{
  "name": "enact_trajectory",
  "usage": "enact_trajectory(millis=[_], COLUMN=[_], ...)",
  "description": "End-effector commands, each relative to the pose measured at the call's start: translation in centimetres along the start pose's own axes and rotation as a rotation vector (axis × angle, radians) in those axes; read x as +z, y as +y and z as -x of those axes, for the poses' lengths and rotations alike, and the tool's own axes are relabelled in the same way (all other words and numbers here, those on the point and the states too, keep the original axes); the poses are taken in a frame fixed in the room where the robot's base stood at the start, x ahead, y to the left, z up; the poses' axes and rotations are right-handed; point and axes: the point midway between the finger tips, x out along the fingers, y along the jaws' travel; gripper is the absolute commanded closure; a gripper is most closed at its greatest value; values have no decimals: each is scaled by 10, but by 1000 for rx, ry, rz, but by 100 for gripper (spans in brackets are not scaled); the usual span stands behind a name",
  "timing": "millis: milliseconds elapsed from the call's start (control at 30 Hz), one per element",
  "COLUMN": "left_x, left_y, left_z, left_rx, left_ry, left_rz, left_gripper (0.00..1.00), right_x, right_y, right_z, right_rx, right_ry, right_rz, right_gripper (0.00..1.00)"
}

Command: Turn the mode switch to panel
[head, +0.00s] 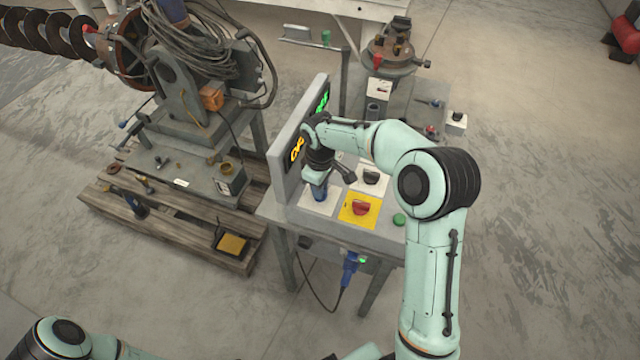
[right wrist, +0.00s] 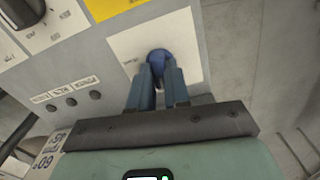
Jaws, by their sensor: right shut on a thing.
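The control desk (head: 285,212) stands in the middle of the head view. A blue rotary knob (right wrist: 160,60) sits on a white plate (right wrist: 190,35); its label is too small to read, so I cannot tell for sure that it is the mode switch. My right gripper (head: 320,196) reaches down onto this plate from above. In the right wrist view its two blue fingers (right wrist: 159,75) are shut on the knob, one on each side, and hide part of it. My left gripper is out of view.
A red knob on a yellow plate (head: 348,220) and a black knob (head: 371,177) on a white plate are close by. A green button (head: 399,219) is at the desk's right. An upright display panel (head: 284,150) stands left of my gripper. Machinery on a wooden pallet (head: 190,240) stands further left.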

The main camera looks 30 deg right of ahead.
Motion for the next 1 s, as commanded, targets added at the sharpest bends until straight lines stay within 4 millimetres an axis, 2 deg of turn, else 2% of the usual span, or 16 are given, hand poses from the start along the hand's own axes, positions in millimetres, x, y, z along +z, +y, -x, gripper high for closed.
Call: enact_trajectory(millis=[333,867,900,967,1000], left_x=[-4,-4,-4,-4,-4], left_y=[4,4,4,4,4], left_z=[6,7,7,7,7], left_rx=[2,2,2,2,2], left_ry=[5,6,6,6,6], left_rz=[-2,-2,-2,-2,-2], left_gripper=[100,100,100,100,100], right_x=[0,0,0,0,0], right_y=[0,0,0,0,0], right_z=[0,-1,-1,-1,0], right_rx=[-1,0,0,-1,-1], right_ry=[-2,-2,-2,-2,-2], right_rz=[141,168,168,167,167], right_gripper=[100,100,80,60,57])
